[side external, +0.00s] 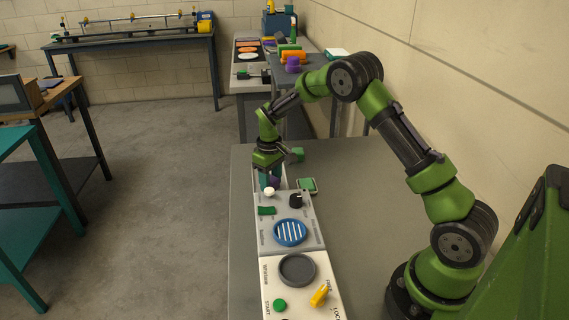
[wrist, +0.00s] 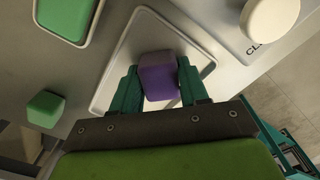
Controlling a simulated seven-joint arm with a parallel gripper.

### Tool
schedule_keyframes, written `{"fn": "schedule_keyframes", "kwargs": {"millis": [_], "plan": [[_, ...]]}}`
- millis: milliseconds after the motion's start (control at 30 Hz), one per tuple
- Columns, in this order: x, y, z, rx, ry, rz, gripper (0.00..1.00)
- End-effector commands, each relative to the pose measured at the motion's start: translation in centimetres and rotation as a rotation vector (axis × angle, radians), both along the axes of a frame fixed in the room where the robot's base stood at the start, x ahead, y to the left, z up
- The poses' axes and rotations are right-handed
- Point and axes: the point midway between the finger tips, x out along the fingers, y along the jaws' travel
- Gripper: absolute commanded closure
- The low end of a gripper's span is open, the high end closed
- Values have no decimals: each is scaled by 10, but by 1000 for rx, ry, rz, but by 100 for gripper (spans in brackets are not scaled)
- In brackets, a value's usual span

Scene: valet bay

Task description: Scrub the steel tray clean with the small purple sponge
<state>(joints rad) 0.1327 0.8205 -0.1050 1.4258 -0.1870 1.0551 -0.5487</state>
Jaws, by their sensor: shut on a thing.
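The small purple sponge (wrist: 157,78) is between the teal fingers of my gripper (wrist: 160,88), which is shut on it. In the wrist view the sponge is over the steel tray (wrist: 113,58), a shiny panel with a pale rim; I cannot tell whether it touches the surface. In the side view my gripper (side external: 269,180) points down at the far end of the panel row, with a bit of the purple sponge (side external: 274,181) showing. The tray there is mostly hidden behind my gripper and arm.
A white knob (side external: 269,192), black knob (side external: 296,201) and green block (side external: 266,211) stand on the near panel. A blue striped disc (side external: 290,232) and yellow lever (side external: 319,295) are nearer. A green pad (side external: 307,185) lies right of my gripper. The bench's right side is clear.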

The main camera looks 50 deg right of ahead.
Motion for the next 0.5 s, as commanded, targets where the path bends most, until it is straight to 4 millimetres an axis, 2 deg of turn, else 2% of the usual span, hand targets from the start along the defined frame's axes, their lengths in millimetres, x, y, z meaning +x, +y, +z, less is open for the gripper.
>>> {"fn": "schedule_keyframes", "kwargs": {"millis": [500], "plan": [[34, -35, -1, -2, -1, -1, 85]]}}
